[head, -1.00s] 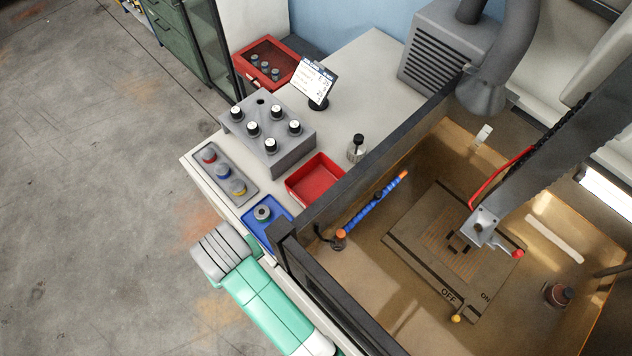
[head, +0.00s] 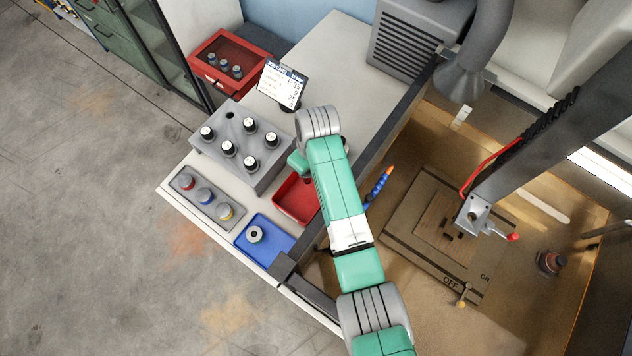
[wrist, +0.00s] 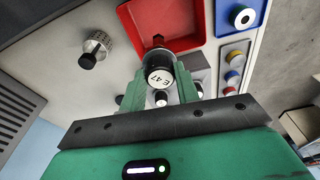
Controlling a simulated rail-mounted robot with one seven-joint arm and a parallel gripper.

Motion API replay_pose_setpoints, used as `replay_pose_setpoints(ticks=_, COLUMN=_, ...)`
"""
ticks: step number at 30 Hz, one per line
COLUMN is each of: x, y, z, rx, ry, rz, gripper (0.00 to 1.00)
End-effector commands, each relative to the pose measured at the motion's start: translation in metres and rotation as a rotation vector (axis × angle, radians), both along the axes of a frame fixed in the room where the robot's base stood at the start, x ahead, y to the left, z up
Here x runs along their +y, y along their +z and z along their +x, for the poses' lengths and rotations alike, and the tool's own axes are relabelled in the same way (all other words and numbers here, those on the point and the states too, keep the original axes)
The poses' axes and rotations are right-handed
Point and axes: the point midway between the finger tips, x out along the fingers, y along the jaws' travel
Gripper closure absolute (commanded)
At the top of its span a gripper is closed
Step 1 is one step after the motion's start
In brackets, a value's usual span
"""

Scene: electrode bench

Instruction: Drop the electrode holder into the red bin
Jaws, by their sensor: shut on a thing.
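The electrode holder (wrist: 158,77), a dark cylinder with a white end marked E-47, sits between the green fingers of my gripper (wrist: 159,86) in the wrist view. My gripper is shut on it. The red bin (wrist: 195,18) lies beyond the holder, whose far end overlaps the bin's near part in this view; I cannot tell the height between them. In the head view the open red bin (head: 291,203) is partly covered by my arm, and the held holder is hidden there.
A grey rack (head: 271,178) with several holders stands left of the bin. A blue tray (head: 246,252) holding a ring-topped piece is in front, beside a strip of coloured buttons (head: 224,227). A dark frame rail (head: 402,111) runs along the right. A metal knobbed cylinder (wrist: 97,45) stands nearby.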

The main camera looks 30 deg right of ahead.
Motion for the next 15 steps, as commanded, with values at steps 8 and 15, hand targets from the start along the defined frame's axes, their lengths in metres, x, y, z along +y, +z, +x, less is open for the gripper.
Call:
replay_pose_setpoints(ticks=8, x=-0.002, y=-0.007, z=0.001, rx=-0.001, ry=0.004, rz=0.001, gripper=0.99)
replay_pose_setpoints(ticks=15, x=-0.001, y=-0.038, z=0.0, rx=-0.001, ry=0.003, rz=0.001, gripper=0.99)
